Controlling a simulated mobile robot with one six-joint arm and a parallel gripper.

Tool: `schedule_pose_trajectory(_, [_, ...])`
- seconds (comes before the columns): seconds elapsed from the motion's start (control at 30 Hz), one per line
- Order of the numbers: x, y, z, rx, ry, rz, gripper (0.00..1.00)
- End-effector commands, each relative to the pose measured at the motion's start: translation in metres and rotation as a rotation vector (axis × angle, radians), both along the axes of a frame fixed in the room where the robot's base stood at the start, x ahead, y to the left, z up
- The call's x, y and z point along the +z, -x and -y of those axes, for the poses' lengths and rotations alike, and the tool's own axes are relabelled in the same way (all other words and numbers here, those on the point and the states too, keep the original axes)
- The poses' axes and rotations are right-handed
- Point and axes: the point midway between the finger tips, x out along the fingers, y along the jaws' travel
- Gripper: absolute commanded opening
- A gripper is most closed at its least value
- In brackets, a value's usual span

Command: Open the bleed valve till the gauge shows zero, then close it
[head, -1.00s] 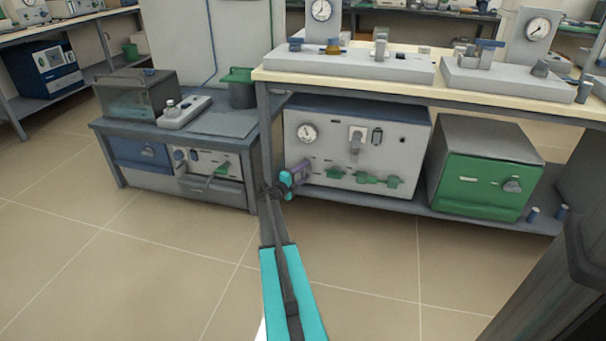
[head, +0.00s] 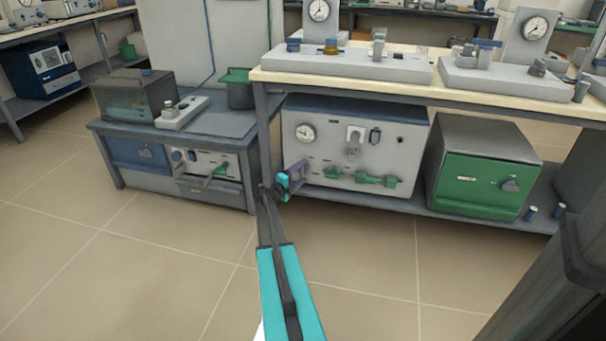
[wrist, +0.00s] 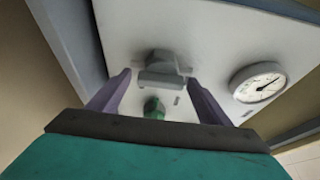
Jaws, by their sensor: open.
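A pale grey unit (head: 408,145) sits on the shelf under the bench. Its round white gauge (head: 305,132) is at the upper left of the front, and it also shows in the wrist view (wrist: 258,82) with a dark needle off to one side; its numbers are too small to read. Green valve handles (head: 362,178) line the lower front. My gripper (head: 301,172) is at the unit's lower left. In the wrist view its purple fingers (wrist: 157,98) are apart, with a grey fitting (wrist: 160,70) and a green handle (wrist: 153,107) seen between them. I cannot tell which is the bleed valve, or any contact.
A green-fronted box (head: 487,185) stands right of the unit on the same shelf (head: 440,212). A bench leg (head: 263,130) is close left of my gripper, beside a low table (head: 225,122) with instruments. The bench top (head: 345,82) overhangs. The floor in front is clear.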

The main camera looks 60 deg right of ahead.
Motion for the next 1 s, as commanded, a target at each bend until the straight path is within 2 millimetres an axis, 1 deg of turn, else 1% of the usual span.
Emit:
schedule_pose_trajectory(0.17, [0.003,0.000,-0.022,0.001,0.000,-0.001,0.72])
schedule_pose_trajectory(0.7, [0.002,-0.005,-0.107,-0.001,-0.002,0.000,0.72])
schedule_pose_trajectory(0.83, [0.002,-0.006,-0.120,-0.001,-0.001,0.001,0.72])
schedule_pose_trajectory(1.0, [0.001,-0.007,-0.128,-0.002,0.000,0.002,0.72])
